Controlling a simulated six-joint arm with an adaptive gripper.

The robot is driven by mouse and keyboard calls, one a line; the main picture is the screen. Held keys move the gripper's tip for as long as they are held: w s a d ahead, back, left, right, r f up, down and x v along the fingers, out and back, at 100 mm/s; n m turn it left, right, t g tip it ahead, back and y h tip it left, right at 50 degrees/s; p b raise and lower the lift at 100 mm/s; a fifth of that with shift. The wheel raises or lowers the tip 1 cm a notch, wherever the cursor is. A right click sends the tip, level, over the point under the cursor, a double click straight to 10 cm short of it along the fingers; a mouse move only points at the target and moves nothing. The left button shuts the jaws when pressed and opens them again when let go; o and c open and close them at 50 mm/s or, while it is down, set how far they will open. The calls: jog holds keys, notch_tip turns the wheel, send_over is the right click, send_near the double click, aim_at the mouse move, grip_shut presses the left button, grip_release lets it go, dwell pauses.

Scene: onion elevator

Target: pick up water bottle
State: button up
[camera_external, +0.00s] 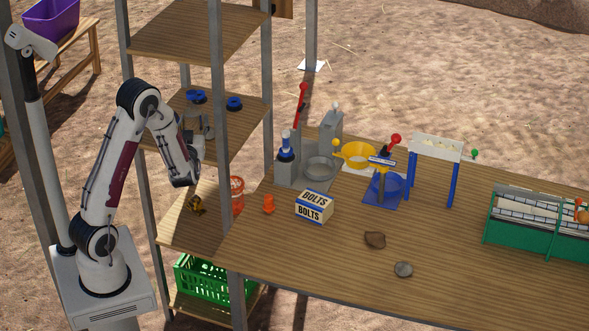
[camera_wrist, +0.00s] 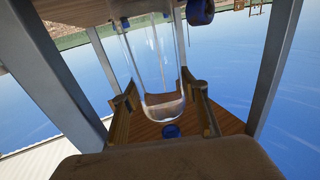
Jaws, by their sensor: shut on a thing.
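The water bottle (camera_wrist: 152,60) is clear and see-through. In the wrist view it stands between the two fingers of my gripper (camera_wrist: 159,82), which is shut on it. In the external view my gripper (camera_external: 197,130) is at the middle shelf of the rack, by the shelf's near side. The bottle is hard to make out there against the shelf and my wrist.
Blue-topped items (camera_external: 234,103) stand on the middle shelf (camera_external: 240,130), close to my gripper. Grey rack posts (camera_external: 220,150) and an upper shelf (camera_external: 190,30) surround it. A wooden table (camera_external: 330,250) with a bolts box (camera_external: 314,207) lies right.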

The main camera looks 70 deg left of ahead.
aim_at(191, 98)
jog(key=shift+r, duration=0.25)
jog(key=shift+r, duration=4.85)
